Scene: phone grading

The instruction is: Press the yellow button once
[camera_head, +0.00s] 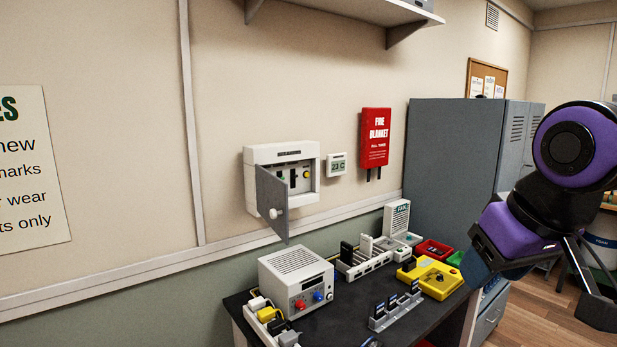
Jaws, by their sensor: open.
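A white wall box (281,152) is fixed to the wall left of centre. Its grey door (272,204) hangs open toward me and covers part of the left of the interior. A small round yellow button (306,174) shows inside, on the right of the panel. A green spot and dark controls sit to its left, too small to make out. My gripper (585,292) is at the lower right edge, pointing down, open and apparently empty. It is far from the box; its tips are only partly clear.
A dark table (350,325) below the box holds a white power unit (296,280), a yellow device (432,277), racks and small bins. A red fire blanket case (376,138) and a thermostat (337,165) hang right of the box. A grey cabinet (450,150) stands behind the table.

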